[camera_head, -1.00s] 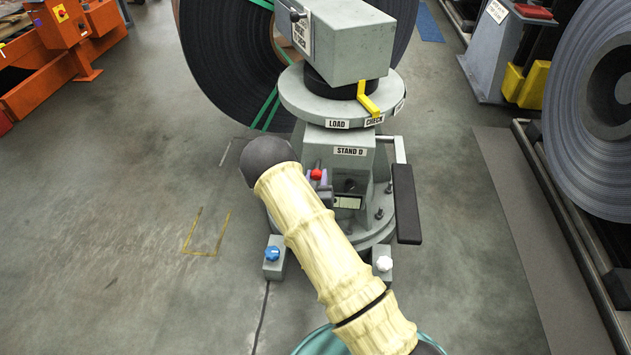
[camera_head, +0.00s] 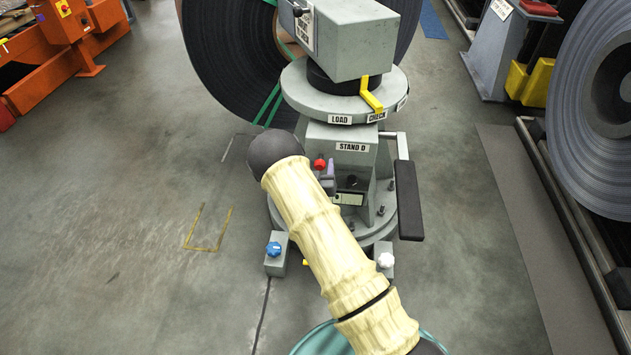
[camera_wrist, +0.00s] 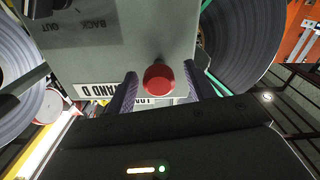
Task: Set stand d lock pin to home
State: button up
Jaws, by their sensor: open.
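Stand D (camera_head: 331,132) is a grey pedestal with a round plate marked LOAD and CHECK. Its red knob (camera_head: 319,164), possibly the lock pin's handle, is on the near side, left of centre. In the wrist view the red knob (camera_wrist: 158,78) sits centrally against the grey housing (camera_wrist: 110,40). My gripper (camera_wrist: 160,88) is open, with one purplish finger on each side of the knob and a gap to it. In the head view my cream arm (camera_head: 315,235) hides much of the gripper and the stand's lower front. The pin's shaft is hidden.
A pale label (camera_head: 348,199) lies below the knob. A black padded bar (camera_head: 408,200) is at the stand's right. A dark coil (camera_head: 220,70) is behind. Left floor is clear.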

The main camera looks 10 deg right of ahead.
jog(key=p+v, duration=0.2)
jog(key=v, duration=1.5)
jog(key=shift+p, duration=0.3)
jog(key=shift+w, duration=0.1)
notch_tip(320, 180, up, 7)
jog(key=d+m+g+y, duration=0.15)
jog(key=g+y, duration=0.25)
jog(key=g, duration=0.4)
jog(key=s+d+r+n+g+y, duration=0.1)
jog(key=s+d+r+g, duration=0.15)
jog(key=s+r, duration=0.4)
jog(key=s+d+r+n+g+y, duration=0.15)
jog(key=s+r+g, duration=0.25)
jog(key=s, duration=0.6)
notch_tip(320, 180, up, 32)
jog(key=p, duration=3.1)
jog(key=shift+a+h+p, duration=0.3)
jog(key=shift+a+h, duration=0.1)
jog(key=shift+h, duration=0.05)
